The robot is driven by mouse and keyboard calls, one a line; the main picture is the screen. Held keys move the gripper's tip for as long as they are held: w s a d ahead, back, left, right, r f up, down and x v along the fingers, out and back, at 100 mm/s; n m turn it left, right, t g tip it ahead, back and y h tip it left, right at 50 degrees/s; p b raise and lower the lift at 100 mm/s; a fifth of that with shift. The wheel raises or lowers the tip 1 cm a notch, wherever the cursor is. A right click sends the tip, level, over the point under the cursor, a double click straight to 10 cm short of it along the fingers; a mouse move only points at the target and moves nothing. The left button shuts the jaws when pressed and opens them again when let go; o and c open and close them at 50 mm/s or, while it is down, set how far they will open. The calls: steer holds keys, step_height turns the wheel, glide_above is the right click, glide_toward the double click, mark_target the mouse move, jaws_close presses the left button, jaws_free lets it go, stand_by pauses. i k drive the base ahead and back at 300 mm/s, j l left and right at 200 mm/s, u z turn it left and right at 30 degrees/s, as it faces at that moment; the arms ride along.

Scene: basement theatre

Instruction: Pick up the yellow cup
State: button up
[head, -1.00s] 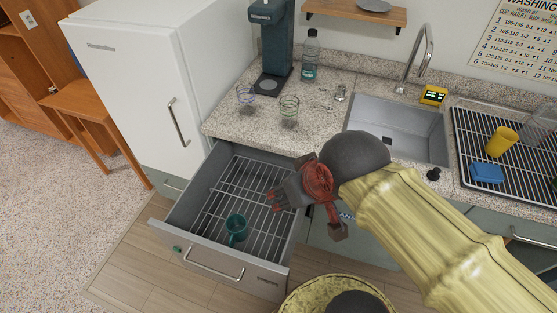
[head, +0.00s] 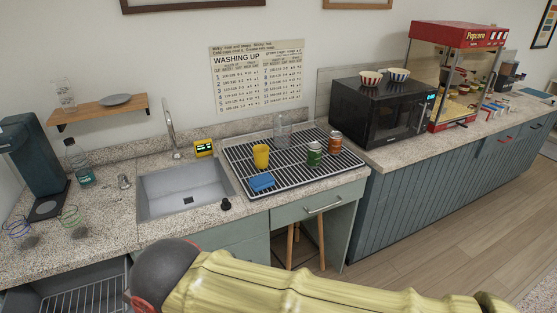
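The yellow cup (head: 261,156) stands upright on the black drying rack (head: 340,172), to the right of the sink. A blue sponge (head: 262,182) lies just in front of it, and a clear glass (head: 282,131) stands behind it to the right. My arm crosses the bottom of the view, well below and in front of the cup. Only a red piece of my gripper shows at the bottom edge, and its fingers are out of view.
The sink (head: 185,189) is left of the rack. A black microwave (head: 382,112) is to the right. An open drawer with a wire rack (head: 85,298) juts out at lower left.

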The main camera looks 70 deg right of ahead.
mark_target(261, 157)
steer(key=z, duration=1.7)
steer(key=j+z, duration=0.25)
steer(key=k+j+z, duration=0.1)
steer(key=j+z, duration=0.15)
steer(key=j, duration=0.2)
steer(key=k+j+z, duration=0.1)
steer(key=j+z, duration=0.15)
steer(key=i+l, duration=0.25)
steer(key=i, duration=0.25)
steer(key=i+l, duration=0.25)
steer(key=i, duration=0.25)
steer(key=i+l, duration=0.25)
steer(key=i, duration=0.2)
steer(key=i+l, duration=0.4)
steer(key=l+z, duration=0.05)
